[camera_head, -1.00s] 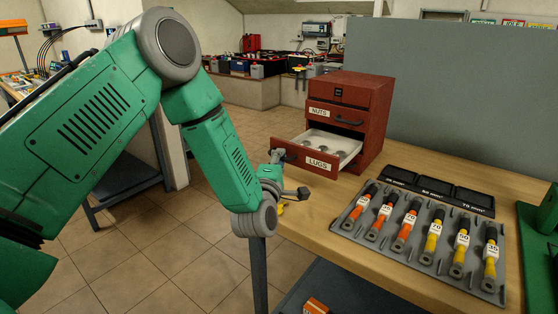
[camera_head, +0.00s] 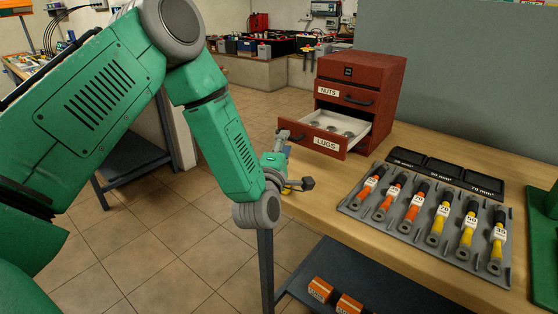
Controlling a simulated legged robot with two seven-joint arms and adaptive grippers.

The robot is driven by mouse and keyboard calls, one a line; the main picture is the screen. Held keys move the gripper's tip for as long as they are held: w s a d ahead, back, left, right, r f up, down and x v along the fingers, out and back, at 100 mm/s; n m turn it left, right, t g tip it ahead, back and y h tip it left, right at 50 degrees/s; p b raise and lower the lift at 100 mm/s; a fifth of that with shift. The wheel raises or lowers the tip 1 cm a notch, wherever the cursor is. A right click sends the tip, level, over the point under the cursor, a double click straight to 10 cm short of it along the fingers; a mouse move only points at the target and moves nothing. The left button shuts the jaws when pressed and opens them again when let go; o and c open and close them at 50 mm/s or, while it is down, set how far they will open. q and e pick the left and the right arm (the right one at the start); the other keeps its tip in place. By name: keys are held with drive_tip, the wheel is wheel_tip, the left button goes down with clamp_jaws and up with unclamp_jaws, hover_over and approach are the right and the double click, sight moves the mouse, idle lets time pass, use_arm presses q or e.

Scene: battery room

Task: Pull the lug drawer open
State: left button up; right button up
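The red cabinet (camera_head: 388,92) stands on the wooden bench. Its lower drawer, the lug drawer (camera_head: 328,145), is labelled LUGS and is pulled well out, showing a pale interior with several small round compartments. The NUTS drawer (camera_head: 345,97) above it is shut. My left gripper (camera_head: 295,160) is just left of and below the lug drawer's front. Its fingers are spread wide and hold nothing. One finger is close to the drawer's dark handle; I cannot tell if they touch.
A grey tray (camera_head: 400,226) of orange and yellow lug-ended pieces lies on the bench, with black size-marked bins (camera_head: 446,172) behind it. A green object (camera_head: 543,245) stands at the right edge. Small orange boxes (camera_head: 320,290) sit on the shelf below. Open floor lies left of the bench.

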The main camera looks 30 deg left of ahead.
use_arm(q)
drive_tip(key=v, duration=0.8)
drive_tip(key=shift+s+d+f, duration=0.1)
drive_tip(key=shift+d+f, duration=0.05)
drive_tip(key=shift+d, duration=0.05)
drive_tip(key=shift+s+d, duration=0.15)
drive_tip(key=shift+s, duration=0.35)
drive_tip(key=shift+f, duration=0.1)
